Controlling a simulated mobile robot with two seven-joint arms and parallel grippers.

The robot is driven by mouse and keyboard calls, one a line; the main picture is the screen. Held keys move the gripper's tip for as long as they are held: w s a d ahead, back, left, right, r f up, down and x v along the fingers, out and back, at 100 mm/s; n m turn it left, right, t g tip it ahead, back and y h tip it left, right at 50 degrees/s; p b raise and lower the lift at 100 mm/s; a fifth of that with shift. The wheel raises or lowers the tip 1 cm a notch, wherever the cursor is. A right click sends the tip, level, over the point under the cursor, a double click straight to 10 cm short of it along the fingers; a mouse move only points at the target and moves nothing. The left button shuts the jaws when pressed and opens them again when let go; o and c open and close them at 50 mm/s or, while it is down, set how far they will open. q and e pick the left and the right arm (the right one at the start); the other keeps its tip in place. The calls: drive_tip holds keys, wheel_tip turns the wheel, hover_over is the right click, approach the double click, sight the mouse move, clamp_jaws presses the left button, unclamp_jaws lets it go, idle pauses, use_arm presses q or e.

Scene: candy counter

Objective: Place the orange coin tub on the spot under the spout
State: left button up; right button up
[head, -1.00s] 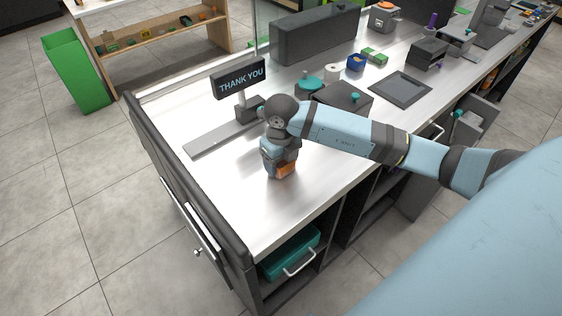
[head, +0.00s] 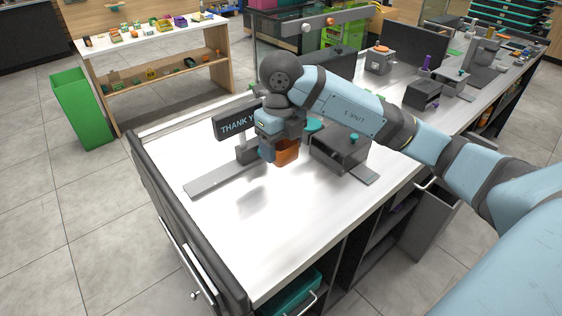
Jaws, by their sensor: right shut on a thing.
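My right gripper (head: 277,148) is shut on the orange coin tub (head: 287,153) and holds it above the counter, clear of the metal top. The gripper hides part of the tub. A dark box-shaped machine (head: 338,150) with a teal knob stands just right of the tub, and a flat grey plate (head: 362,174) juts from its front. I cannot clearly make out a spout or a marked spot. My left gripper is not in view.
A "THANK YOU" sign (head: 233,124) stands behind left of the gripper, on a long grey base strip (head: 215,181). The counter top (head: 285,215) in front is clear. A small dark machine (head: 421,93) stands farther right. My right arm covers part of the counter's back.

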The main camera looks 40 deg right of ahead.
drive_tip(key=shift+r, duration=0.7)
drive_tip(key=n, duration=0.1)
drive_tip(key=a+n+p, duration=0.1)
drive_tip(key=n, duration=0.1)
drive_tip(key=shift+n+p, duration=0.3)
drive_tip(key=n, duration=0.1)
drive_tip(key=n+p, duration=0.1)
drive_tip(key=n, duration=0.1)
drive_tip(key=shift+a+f+n, duration=0.1)
drive_tip(key=shift+a+n, duration=0.2)
drive_tip(key=shift+a, duration=0.05)
drive_tip(key=n, duration=0.2)
drive_tip(key=a+n+p, duration=0.1)
drive_tip(key=n, duration=0.2)
drive_tip(key=shift+s+a+f, duration=0.1)
drive_tip(key=shift+f, duration=0.1)
drive_tip(key=a+n+p, duration=0.1)
drive_tip(key=n+p, duration=0.1)
drive_tip(key=n, duration=0.5)
drive_tip(key=s+a+f+n+p, duration=0.1)
drive_tip(key=n+p, duration=0.1)
drive_tip(key=n, duration=0.6)
drive_tip(key=s+a+f+n+p, duration=0.1)
drive_tip(key=a+n+p, duration=0.1)
drive_tip(key=n, duration=0.5)
drive_tip(key=shift+n+p, duration=0.3)
drive_tip(key=shift+n, duration=0.1)
